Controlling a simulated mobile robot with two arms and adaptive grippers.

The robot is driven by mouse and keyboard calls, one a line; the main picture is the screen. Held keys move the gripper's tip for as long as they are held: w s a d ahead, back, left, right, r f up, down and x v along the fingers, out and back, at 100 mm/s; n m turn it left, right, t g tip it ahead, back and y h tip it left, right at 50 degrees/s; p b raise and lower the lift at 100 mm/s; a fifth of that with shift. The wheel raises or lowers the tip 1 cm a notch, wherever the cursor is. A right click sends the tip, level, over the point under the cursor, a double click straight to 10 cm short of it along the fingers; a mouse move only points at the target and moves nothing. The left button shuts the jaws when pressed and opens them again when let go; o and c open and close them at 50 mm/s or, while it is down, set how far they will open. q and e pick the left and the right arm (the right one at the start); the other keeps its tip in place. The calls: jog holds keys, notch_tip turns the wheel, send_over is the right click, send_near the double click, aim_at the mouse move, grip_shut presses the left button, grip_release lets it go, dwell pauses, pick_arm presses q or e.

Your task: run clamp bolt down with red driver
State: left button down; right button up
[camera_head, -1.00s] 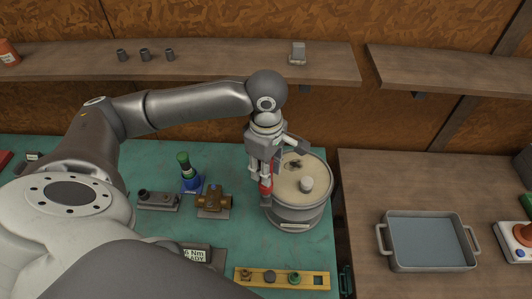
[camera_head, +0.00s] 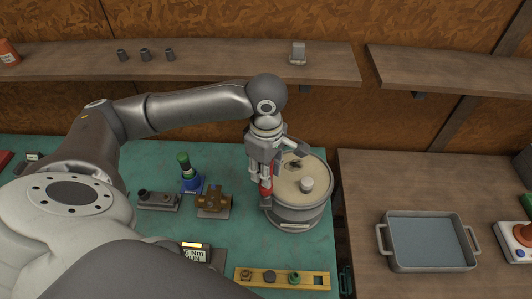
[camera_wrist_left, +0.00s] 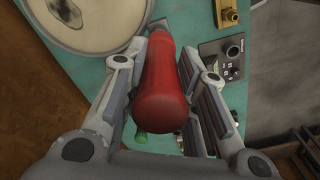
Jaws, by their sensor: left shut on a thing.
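My left gripper (camera_head: 262,178) is shut on the red driver (camera_head: 267,188) beside the left side of the round drum. In the left wrist view the driver's thick red handle (camera_wrist_left: 163,85) lies between the two fingers; its tip is hidden. A brass clamp-like fitting (camera_head: 213,201) sits on a grey plate on the green mat, left of the driver and apart from it. I cannot make out its bolt clearly. A grey display box (camera_head: 196,254) shows "Nm" text and a lit amber strip. My right gripper is not in view.
The round drum (camera_head: 301,208) with a pale lid stands right of the gripper. A grey tray (camera_head: 380,240) stands on the right bench.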

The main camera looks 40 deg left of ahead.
pick_arm(q)
jog(key=shift+s+d+f, duration=0.1)
jog(key=shift+s+f, duration=0.05)
jog(key=shift+f, duration=0.15)
dwell(1.1)
jog(key=shift+w+r, duration=0.2)
jog(key=shift+r, duration=1)
dwell(0.3)
jog(key=shift+r, duration=2.2)
